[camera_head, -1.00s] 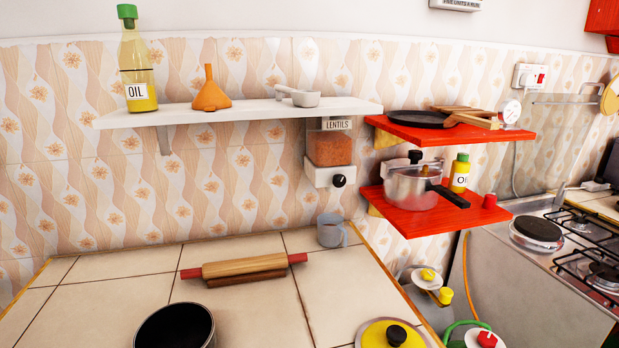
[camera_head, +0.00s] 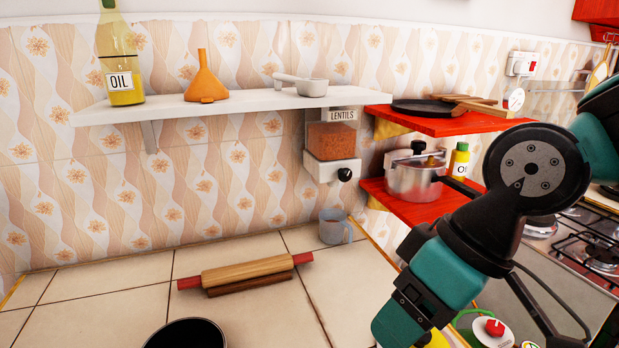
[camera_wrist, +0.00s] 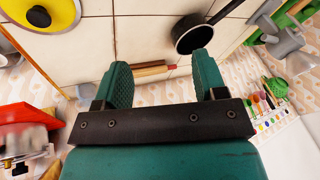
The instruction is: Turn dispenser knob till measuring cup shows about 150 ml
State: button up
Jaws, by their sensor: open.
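The lentils dispenser (camera_head: 331,139) hangs on the tiled wall under the white shelf, with brown-orange lentils behind its clear front. Its black knob (camera_head: 344,174) is on the lower right of the white base. A translucent grey measuring cup (camera_head: 335,227) with a handle stands on the counter below the dispenser; its markings and contents are too small to tell. My gripper shows in the wrist view (camera_wrist: 160,82) with its two teal fingers apart and nothing between them. In the head view my arm is at the right, well away from the knob and the cup.
A rolling pin (camera_head: 246,272) lies on the tiled counter, left of the cup. A dark pan (camera_head: 187,335) is at the front. Red shelves (camera_head: 440,122) with a pressure cooker (camera_head: 414,180) stand right of the dispenser. The white shelf (camera_head: 220,103) juts out above it.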

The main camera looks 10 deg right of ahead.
jog(key=w+a+f+t+y+b, duration=0.1)
jog(key=w+f+t+y+b, duration=0.2)
jog(key=w, duration=0.6)
jog(key=m+t+h+b, duration=0.2)
jog(key=t+h+b, duration=0.25)
jog(key=t, duration=0.95)
send_near(347, 177)
jog(key=shift+y, duration=0.25)
jog(key=p+x, duration=0.5)
jog(key=x, duration=0.5)
jog(key=shift+w+d+p, duration=0.1)
jog(key=shift+w+p, duration=0.05)
jog(key=shift+p, duration=0.25)
jog(key=c, duration=0.9)
